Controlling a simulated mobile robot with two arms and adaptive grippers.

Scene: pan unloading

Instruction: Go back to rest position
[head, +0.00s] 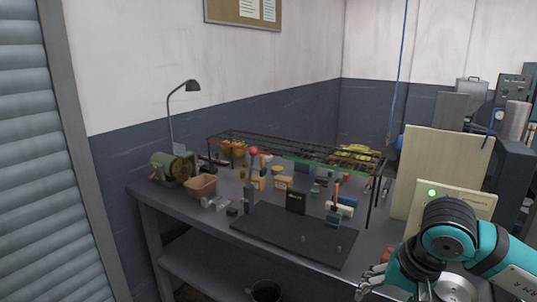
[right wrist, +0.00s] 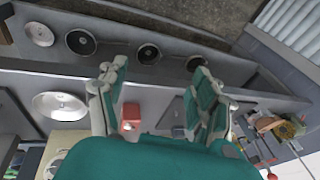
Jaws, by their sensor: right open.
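My right arm comes in at the lower right of the head view, and its gripper (head: 374,280) hangs low beside the right end of the workbench, partly cut by the bottom edge. In the right wrist view the same gripper (right wrist: 158,92) is open, with its two finger pairs spread apart and nothing held between them. Dark round pans (right wrist: 80,42) with handles lie in a row beyond the fingertips, apart from them. My left gripper does not show.
Silver round dishes (right wrist: 60,105) and a small red item (right wrist: 130,112) show near the fingers.

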